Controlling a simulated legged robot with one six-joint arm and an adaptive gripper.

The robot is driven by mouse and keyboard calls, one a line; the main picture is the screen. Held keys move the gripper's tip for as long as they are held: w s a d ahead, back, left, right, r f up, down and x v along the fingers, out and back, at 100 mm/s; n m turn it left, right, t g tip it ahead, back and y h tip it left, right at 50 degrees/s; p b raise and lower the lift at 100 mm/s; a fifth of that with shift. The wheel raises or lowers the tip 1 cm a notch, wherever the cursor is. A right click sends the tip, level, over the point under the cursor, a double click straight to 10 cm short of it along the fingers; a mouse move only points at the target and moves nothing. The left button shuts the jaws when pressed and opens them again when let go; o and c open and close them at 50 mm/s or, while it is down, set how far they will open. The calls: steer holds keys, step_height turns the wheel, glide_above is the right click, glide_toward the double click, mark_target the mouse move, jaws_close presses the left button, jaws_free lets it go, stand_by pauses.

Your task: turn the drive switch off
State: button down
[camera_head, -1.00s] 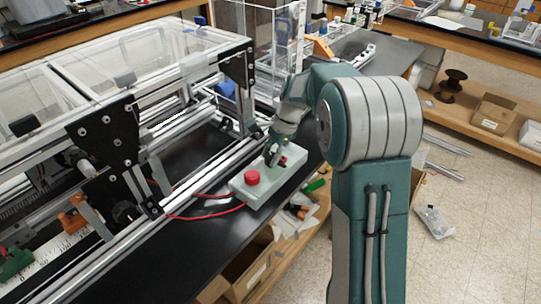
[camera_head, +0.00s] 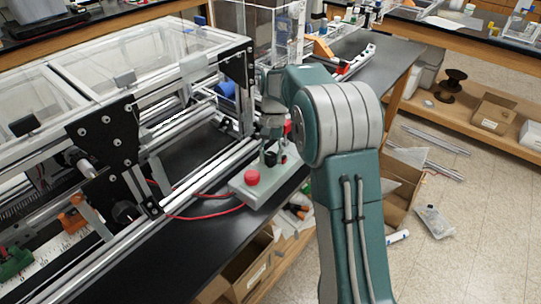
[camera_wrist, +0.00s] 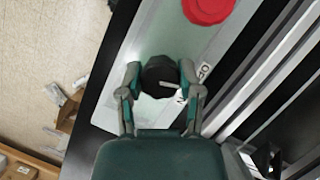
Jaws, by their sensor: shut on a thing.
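The drive switch is a black round knob (camera_wrist: 157,72) with a white pointer line, on a pale grey-green control box (camera_head: 262,193). In the wrist view, my gripper (camera_wrist: 160,78) has one finger on each side of the knob and is shut on it. The pointer lies toward the right, between two small white labels (camera_wrist: 204,71); their lettering is only partly readable. In the head view, my gripper (camera_head: 270,153) reaches down onto the box's far end, mostly hiding the knob. A red round button (camera_head: 252,177) sits on the near end of the box.
Red cables (camera_head: 205,214) run from the box over the black bench (camera_head: 175,258). The aluminium extrusion frame (camera_head: 215,165) stands close along the box's left side. Open cardboard boxes (camera_head: 245,272) are below the bench edge.

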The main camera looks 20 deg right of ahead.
mark_target(270, 155)
steer(key=n+h, duration=0.1)
steer(key=n, duration=0.1)
steer(key=n+h, duration=0.1)
steer(key=n, duration=0.2)
steer(key=shift+f, duration=0.15)
steer(key=shift+n, duration=0.4)
steer(key=shift+c, duration=1.3)
jaws_free()
step_height(270, 155, up, 10)
steer(key=shift+w+a+f, duration=0.1)
steer(key=shift+f, duration=0.1)
steer(key=shift+r, duration=0.2)
